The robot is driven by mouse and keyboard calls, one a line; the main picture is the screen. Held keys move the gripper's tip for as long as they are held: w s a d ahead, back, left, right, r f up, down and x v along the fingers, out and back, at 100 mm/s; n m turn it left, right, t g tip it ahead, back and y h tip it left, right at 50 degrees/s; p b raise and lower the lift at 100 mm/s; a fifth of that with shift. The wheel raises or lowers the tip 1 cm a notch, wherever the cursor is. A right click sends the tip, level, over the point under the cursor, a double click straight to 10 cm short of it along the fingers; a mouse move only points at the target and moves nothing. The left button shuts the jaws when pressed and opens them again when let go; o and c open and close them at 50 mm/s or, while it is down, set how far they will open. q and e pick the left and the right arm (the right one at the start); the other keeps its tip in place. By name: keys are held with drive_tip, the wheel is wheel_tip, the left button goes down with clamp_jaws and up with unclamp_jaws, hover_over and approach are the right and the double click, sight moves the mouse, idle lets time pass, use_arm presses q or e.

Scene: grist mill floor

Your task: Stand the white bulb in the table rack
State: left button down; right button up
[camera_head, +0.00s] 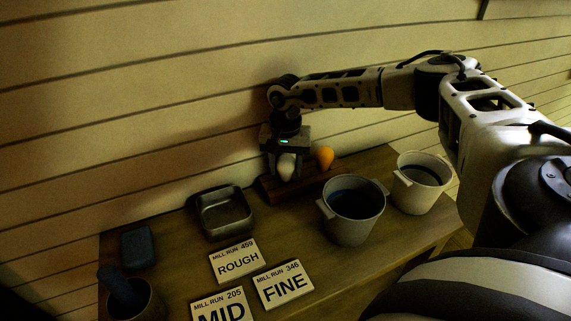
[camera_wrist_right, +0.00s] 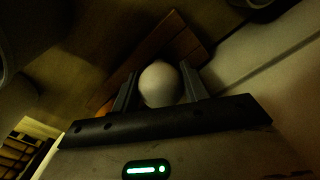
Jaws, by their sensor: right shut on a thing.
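The white bulb (camera_head: 286,168) is between the fingers of my right gripper (camera_head: 285,172), which is shut on it. The bulb also shows as a pale round end in the right wrist view (camera_wrist_right: 160,84), with a dark finger on each side. The brown wooden table rack (camera_head: 265,189) stands at the back of the table by the wall. My right gripper is over the left part of the rack. An orange bulb (camera_head: 325,156) stands at the rack's right part. I cannot tell whether the white bulb's lower end touches the rack. My left gripper is not in view.
A metal pan (camera_head: 207,222) lies left of the rack. Two pale buckets, one in the middle (camera_head: 351,232) and one at the right (camera_head: 409,204), stand in front and right. Sign cards ROUGH (camera_head: 237,262), FINE (camera_head: 283,285) and MID (camera_head: 222,308) lie in front. A dark block (camera_head: 138,246) and a mortar (camera_head: 146,303) are far left.

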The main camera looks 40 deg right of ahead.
drive_tip(key=shift+f, duration=0.1)
drive_tip(key=o, duration=1)
drive_tip(key=shift+o, duration=0.2)
wheel_tip(320, 180, up, 16)
